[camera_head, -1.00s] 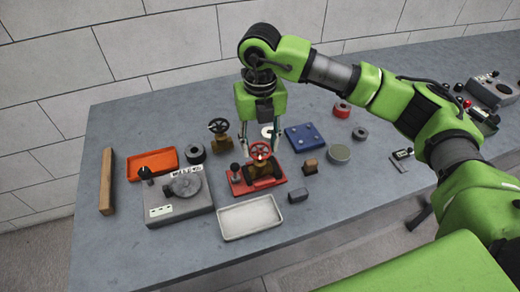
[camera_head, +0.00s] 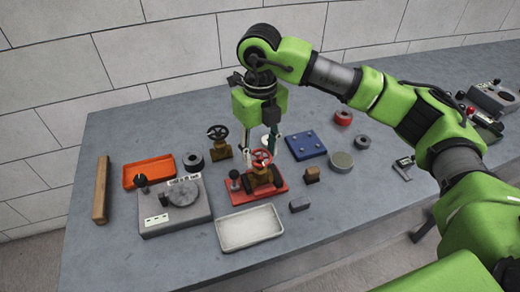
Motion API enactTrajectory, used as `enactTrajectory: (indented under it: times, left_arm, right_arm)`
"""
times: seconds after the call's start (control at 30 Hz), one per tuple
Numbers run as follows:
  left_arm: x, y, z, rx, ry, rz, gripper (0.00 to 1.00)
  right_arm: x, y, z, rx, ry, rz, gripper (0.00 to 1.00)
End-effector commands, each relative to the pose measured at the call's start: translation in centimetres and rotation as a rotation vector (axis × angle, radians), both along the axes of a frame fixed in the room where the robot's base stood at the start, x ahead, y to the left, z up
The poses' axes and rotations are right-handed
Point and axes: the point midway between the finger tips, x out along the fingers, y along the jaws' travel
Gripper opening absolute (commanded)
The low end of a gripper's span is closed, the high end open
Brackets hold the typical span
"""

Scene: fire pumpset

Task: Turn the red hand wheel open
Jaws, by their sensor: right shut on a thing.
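The far side of the wheel is partly hidden by the fingers. My left gripper is not in view.
A brass valve with a dark wheel (camera_head: 219,143) stands behind, to the left. A white tray (camera_head: 224,240) lies in front. A grey device (camera_head: 155,222) and an orange tray (camera_head: 133,173) are at left. A blue plate (camera_head: 306,145) is at right.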

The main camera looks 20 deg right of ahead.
Motion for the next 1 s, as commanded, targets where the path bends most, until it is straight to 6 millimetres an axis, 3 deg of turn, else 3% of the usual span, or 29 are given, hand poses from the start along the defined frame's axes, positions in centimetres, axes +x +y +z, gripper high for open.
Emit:
enactTrajectory:
  times: [0.1,0.13,0.17,0.2,0.5,0.63,1.0]
  left_arm:
    - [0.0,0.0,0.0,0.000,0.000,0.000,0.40]
    - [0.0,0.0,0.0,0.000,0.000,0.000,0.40]
    - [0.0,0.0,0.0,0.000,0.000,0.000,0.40]
    - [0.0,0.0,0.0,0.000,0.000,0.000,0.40]
    - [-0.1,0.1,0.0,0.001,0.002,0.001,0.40]
    - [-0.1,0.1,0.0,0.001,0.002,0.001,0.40]
    - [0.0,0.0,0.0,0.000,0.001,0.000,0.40]
  right_arm:
    - [0.1,0.0,0.1,0.000,-0.003,-0.002,0.19]
    - [0.1,0.0,0.1,0.000,-0.003,-0.002,0.48]
    - [0.1,0.0,0.1,0.000,-0.003,-0.002,0.56]
    - [0.1,0.0,0.1,0.001,-0.003,-0.002,0.58]
    - [0.0,0.0,0.1,0.000,-0.001,-0.002,0.58]
    - [0.1,0.0,1.0,0.001,-0.003,-0.002,0.58]
    - [0.1,0.0,8.4,0.002,-0.006,-0.002,0.58]
